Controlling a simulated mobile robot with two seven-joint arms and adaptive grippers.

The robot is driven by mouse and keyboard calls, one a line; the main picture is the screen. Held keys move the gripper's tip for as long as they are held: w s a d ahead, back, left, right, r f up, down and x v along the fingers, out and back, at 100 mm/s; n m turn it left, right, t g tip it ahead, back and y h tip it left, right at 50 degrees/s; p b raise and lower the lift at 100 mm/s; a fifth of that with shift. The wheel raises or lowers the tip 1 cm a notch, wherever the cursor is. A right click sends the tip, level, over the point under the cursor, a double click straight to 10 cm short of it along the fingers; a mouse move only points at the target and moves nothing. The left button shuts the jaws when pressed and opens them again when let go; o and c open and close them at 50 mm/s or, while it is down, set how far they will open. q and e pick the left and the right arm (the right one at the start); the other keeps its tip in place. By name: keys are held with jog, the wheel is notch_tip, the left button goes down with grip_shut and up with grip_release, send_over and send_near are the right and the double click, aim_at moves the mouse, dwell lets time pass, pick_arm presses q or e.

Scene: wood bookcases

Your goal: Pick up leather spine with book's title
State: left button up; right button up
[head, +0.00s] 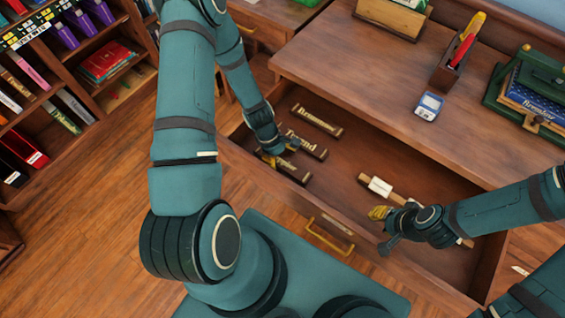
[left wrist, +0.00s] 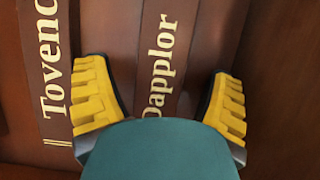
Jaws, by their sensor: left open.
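Several dark leather spines with pale titles lie in the open drawer (head: 345,165). In the head view one spine (head: 317,120) lies furthest back, a second (head: 309,147) is in the middle, and a third (head: 292,175) is partly hidden by my left gripper (head: 272,158). In the left wrist view, my open left gripper (left wrist: 160,85) has its yellow fingers on either side of a spine reading "Dapplor" (left wrist: 160,60). A spine reading "Tovenc…" (left wrist: 43,70) lies to its left, cut off by the frame. My right gripper (head: 380,212) is over the drawer's right part; its finger gap is unclear.
A brown strip with a pale label (head: 380,187) lies by my right gripper, partly covered. The desk top (head: 370,75) holds a small blue-white device (head: 428,106), a wooden holder (head: 452,62) and a green press with a book (head: 535,95). A bookcase (head: 60,75) stands at left.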

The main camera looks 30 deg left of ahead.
pick_arm(q)
jog(key=c, duration=1.1)
